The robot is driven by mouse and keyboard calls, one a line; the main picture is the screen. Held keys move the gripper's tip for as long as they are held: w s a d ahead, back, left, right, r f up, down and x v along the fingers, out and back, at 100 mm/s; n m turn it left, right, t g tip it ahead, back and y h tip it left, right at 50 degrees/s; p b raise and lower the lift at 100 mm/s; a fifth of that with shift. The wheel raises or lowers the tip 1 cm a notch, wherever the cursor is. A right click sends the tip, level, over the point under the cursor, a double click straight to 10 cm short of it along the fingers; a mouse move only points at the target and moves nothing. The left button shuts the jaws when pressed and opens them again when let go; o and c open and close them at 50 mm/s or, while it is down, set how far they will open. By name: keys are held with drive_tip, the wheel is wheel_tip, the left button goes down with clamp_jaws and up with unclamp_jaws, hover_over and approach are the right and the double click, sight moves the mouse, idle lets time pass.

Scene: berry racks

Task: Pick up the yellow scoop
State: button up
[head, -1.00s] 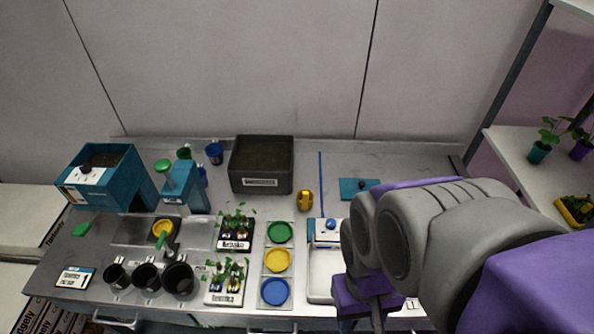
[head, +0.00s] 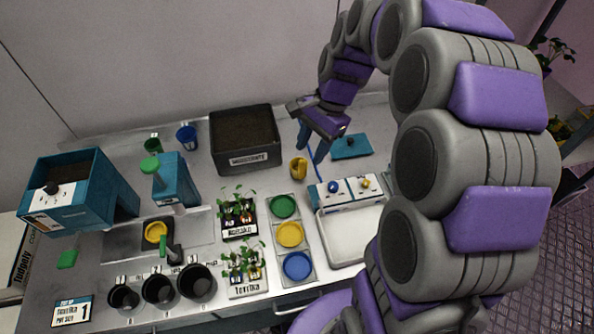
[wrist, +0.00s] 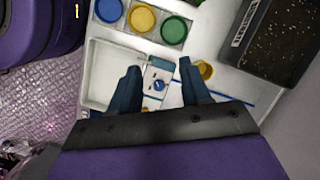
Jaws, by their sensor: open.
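The yellow scoop (head: 299,168) stands on the grey bench, right of the dark soil box, in the head view. In the wrist view the scoop (wrist: 206,70) shows just beyond the tip of the right finger, partly hidden by it. My gripper (head: 310,148) is above the bench close to the scoop, pointing down. In the wrist view my gripper (wrist: 159,68) has its two dark blue fingers apart, with nothing held between them. The scoop lies to the right of the gap between the fingers.
A soil box (head: 245,114) stands left of the scoop. A blue rod (head: 321,152) and a teal plate (head: 351,146) lie to its right. A white tray (head: 352,248) and a strip of coloured lids (head: 272,237) are in front. Potted seedlings (head: 239,236) stand further left.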

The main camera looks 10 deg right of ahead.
drive_tip(key=w+d+f+m+y, duration=0.1)
drive_tip(key=w+d+f+m, duration=0.45)
drive_tip(key=w+d, duration=0.35)
drive_tip(key=b, duration=0.2)
approach(301, 167)
drive_tip(key=shift+m+t, duration=0.25)
drive_tip(key=shift+t, duration=0.15)
drive_tip(key=x, duration=0.3)
drive_tip(key=d+b+x, duration=0.1)
drive_tip(key=x, duration=0.1)
drive_tip(key=shift+a+f, duration=0.1)
drive_tip(key=shift+f, duration=0.35)
drive_tip(key=shift+a+f, duration=0.35)
drive_tip(key=shift+a, duration=0.15)
drive_tip(key=b+x, duration=0.2)
drive_tip(key=x, duration=0.2)
drive_tip(key=shift+a+f, duration=0.2)
drive_tip(key=shift+a, duration=0.1)
drive_tip(key=shift+f, duration=0.15)
drive_tip(key=shift+d, duration=0.25)
